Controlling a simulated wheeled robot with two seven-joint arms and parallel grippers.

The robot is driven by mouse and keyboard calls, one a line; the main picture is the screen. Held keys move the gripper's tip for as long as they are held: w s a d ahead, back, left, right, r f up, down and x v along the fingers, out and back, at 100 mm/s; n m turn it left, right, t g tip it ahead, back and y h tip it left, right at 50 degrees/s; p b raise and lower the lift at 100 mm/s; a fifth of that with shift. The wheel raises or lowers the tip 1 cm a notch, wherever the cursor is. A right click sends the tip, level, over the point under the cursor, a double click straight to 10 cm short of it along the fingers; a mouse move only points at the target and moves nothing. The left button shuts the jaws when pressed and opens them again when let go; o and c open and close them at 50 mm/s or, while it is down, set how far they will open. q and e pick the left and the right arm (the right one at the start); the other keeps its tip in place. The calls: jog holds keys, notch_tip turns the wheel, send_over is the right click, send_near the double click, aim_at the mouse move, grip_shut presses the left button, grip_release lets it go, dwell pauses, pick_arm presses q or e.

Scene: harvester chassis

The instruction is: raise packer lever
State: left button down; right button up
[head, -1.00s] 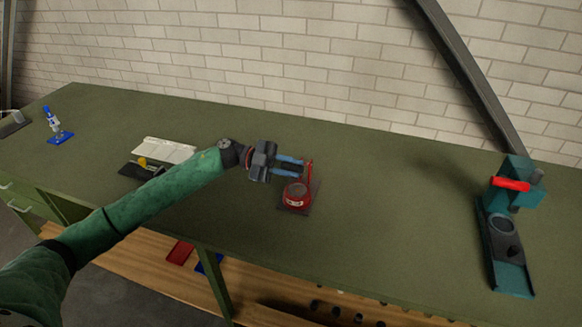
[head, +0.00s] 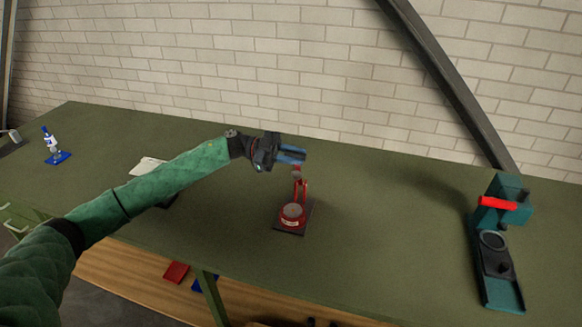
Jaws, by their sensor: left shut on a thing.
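The red packer (head: 292,215), a round red body with a grey top, stands on a dark base plate in the middle of the green workbench. Its red lever (head: 299,188) points up from the back of the body. My left gripper (head: 301,156) is shut on the upper end of the lever, above the body. The blue fingers hide the lever's tip. My right gripper is not in view.
A teal machine with a red handle (head: 497,203) stands at the right of the workbench (head: 400,215). A blue and white bottle-like device (head: 51,143) is at the far left. A pale flat item (head: 147,166) lies partly behind my left arm.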

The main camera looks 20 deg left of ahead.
pick_arm(q)
jog(key=shift+w+r, duration=0.25)
jog(key=shift+w, duration=0.75)
jog(key=shift+w+r+b, duration=0.1)
jog(key=shift+w+b, duration=0.15)
jog(key=shift+b, duration=0.05)
jog(key=c, duration=1.3)
grip_release()
jog(key=shift+a, duration=0.35)
jog(key=shift+w+a+b, duration=0.2)
jog(key=shift+a+b, duration=1.7)
jog(key=shift+a, duration=1.65)
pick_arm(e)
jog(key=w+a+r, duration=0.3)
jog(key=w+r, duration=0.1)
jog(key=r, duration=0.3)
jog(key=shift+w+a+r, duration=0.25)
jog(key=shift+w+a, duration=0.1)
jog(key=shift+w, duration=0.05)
